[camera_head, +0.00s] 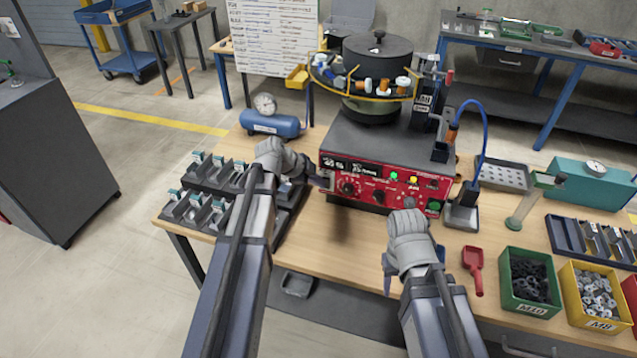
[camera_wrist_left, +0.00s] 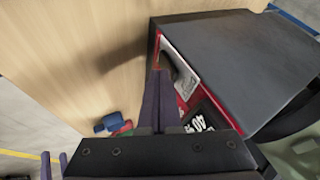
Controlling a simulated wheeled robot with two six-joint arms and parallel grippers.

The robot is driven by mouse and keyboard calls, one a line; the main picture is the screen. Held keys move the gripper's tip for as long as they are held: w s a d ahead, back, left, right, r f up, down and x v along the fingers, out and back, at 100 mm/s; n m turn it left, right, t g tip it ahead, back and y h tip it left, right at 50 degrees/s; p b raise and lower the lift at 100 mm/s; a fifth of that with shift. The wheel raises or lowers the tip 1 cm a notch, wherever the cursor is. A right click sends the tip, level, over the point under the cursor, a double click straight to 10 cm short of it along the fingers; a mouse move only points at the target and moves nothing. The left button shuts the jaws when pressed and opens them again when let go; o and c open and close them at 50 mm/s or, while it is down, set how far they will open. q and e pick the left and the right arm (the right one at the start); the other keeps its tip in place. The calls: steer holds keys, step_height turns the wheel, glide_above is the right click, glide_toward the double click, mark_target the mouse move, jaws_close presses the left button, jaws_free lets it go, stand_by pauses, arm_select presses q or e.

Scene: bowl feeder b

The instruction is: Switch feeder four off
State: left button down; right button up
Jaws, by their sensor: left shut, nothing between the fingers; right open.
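The bowl feeder is a dark grey box (camera_head: 385,145) with a red front panel (camera_head: 365,188) and a dark lidded bowl (camera_head: 378,60) on top. The panel carries black knobs, a lit green lamp (camera_head: 394,175) and a lit yellow lamp (camera_head: 413,180). My left gripper (camera_head: 322,181) is shut and empty at the panel's left end. In the left wrist view its fingertips (camera_wrist_left: 160,75) overlap a light grey plate (camera_wrist_left: 183,68) on the panel; contact cannot be told. Any switch there is largely hidden. My right gripper (camera_head: 413,270) is open near the table's front edge, apart from the feeder.
A blue air tank (camera_head: 270,124) with a gauge stands behind my left arm. Rows of dark fixtures (camera_head: 205,195) lie at left. A red scoop (camera_head: 473,265), a green bin (camera_head: 530,282) and a yellow bin (camera_head: 594,298) stand at right. Bare wood lies before the feeder.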

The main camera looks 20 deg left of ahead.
arm_select(q)
steer(key=shift+w+r, duration=0.1)
steer(key=shift+w, duration=0.05)
arm_select(e)
steer(key=shift+r, duration=0.15)
arm_select(q)
steer(key=shift+r+p, duration=0.75)
steer(key=shift+p, duration=0.05)
arm_select(e)
steer(key=shift+r, duration=0.75)
arm_select(q)
steer(key=shift+d, duration=0.1)
